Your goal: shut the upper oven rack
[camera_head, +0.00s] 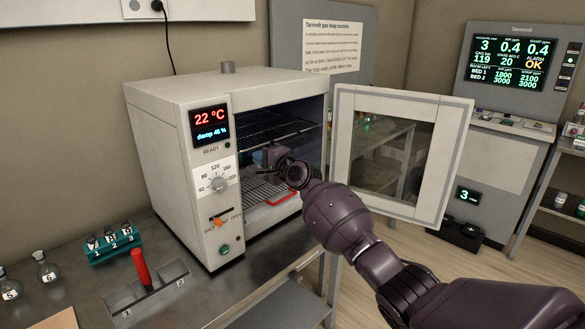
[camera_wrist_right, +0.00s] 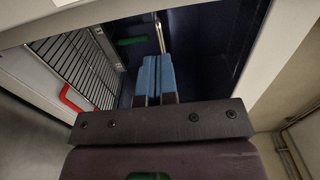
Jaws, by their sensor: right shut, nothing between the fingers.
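The white oven (camera_head: 172,165) stands on the bench with its glazed door (camera_head: 400,150) swung open to the right. The upper rack (camera_head: 275,128) shows as dark wires inside the chamber, partly hidden by my right gripper. A lower rack (camera_head: 262,192) with a red handle (camera_head: 283,199) sits below it, its handle at the opening. My right gripper (camera_head: 262,158) reaches into the opening between them, shut and empty. In the wrist view its blue fingertips (camera_wrist_right: 157,78) point into the chamber, near a green bar (camera_wrist_right: 130,41); I cannot tell whether they touch it. My left gripper is not in view.
A tray with a red lever (camera_head: 141,268), a green tube holder (camera_head: 113,246) and small flasks (camera_head: 47,268) stand on the bench left of the oven. A console (camera_head: 510,75) stands at the right. The open door is close beside my right arm.

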